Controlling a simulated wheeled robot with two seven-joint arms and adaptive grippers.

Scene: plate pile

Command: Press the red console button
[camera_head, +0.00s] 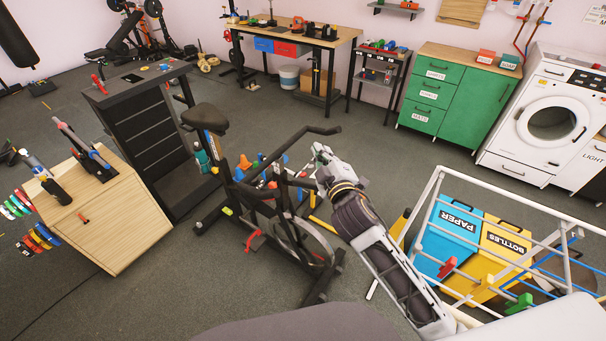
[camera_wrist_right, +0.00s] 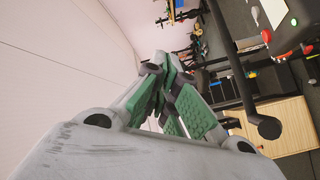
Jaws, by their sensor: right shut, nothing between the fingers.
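My right gripper (camera_head: 322,158) reaches in from the lower right in the head view and is over the handlebars of a black exercise bike (camera_head: 280,205). In the right wrist view its green-padded fingers (camera_wrist_right: 172,88) are shut with nothing between them. A small red button (camera_wrist_right: 266,36) shows at the upper right of the wrist view, on a dark console (camera_wrist_right: 290,35) with a pale panel. It is apart from the fingers. In the head view I cannot make out the console or the button near my gripper. My left gripper is not in view.
A black handlebar with a round end (camera_wrist_right: 268,127) is close to the fingers in the wrist view. A white rack (camera_head: 432,190) with blue and yellow bins stands right of my arm. A wooden box (camera_head: 115,225) and dark cabinet (camera_head: 150,130) stand left of the bike.

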